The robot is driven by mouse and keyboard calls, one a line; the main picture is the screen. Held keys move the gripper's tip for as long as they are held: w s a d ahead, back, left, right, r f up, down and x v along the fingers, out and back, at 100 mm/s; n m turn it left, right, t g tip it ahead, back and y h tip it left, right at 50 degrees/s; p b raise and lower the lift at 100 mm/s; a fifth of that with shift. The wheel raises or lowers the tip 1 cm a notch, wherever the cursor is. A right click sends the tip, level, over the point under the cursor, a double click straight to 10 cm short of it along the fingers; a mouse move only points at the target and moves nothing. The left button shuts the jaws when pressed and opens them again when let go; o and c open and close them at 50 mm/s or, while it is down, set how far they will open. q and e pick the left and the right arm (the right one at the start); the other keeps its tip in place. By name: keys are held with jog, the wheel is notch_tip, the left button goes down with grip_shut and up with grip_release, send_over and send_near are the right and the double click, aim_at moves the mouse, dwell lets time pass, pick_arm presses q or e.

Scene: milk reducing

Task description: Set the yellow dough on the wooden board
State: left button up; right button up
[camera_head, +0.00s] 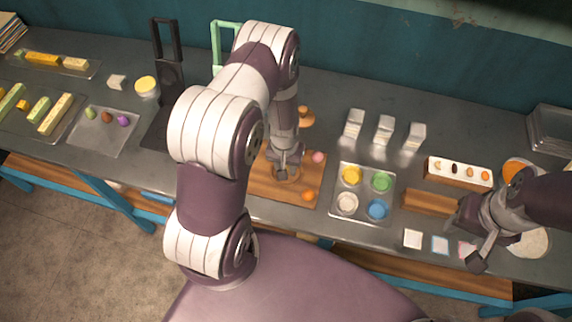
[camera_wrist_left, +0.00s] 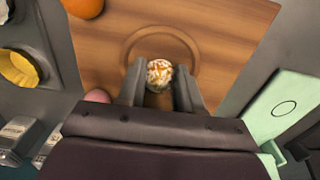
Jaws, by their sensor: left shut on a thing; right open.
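My left gripper (camera_head: 286,170) is over the wooden board (camera_head: 258,185). In the left wrist view its fingers (camera_wrist_left: 160,88) are shut on a small mottled cream and orange-brown piece (camera_wrist_left: 159,73), above a ring mark in the board (camera_wrist_left: 215,30). I cannot tell whether this piece is the yellow dough. A yellow mass sits in a cup (camera_head: 352,175) on the tray right of the board; a yellow mass also shows at the left of the wrist view (camera_wrist_left: 18,68). My right gripper (camera_head: 488,248) is open at the far right, near the table's front edge.
An orange ball (camera_head: 309,195) and a pink ball (camera_head: 318,157) are on the board's right part. The metal tray (camera_head: 335,212) also holds green, white and blue cups. White cartons (camera_head: 384,130) stand behind it. A green frame (camera_head: 222,40) stands behind my left arm.

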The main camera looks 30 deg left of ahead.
pick_arm(q)
jog(key=shift+f, duration=0.3)
dwell(0.6)
jog(key=o, duration=1.6)
jog(key=shift+r, duration=0.15)
notch_tip(320, 180, up, 7)
jog(key=p, duration=0.5)
jog(key=shift+s, duration=0.1)
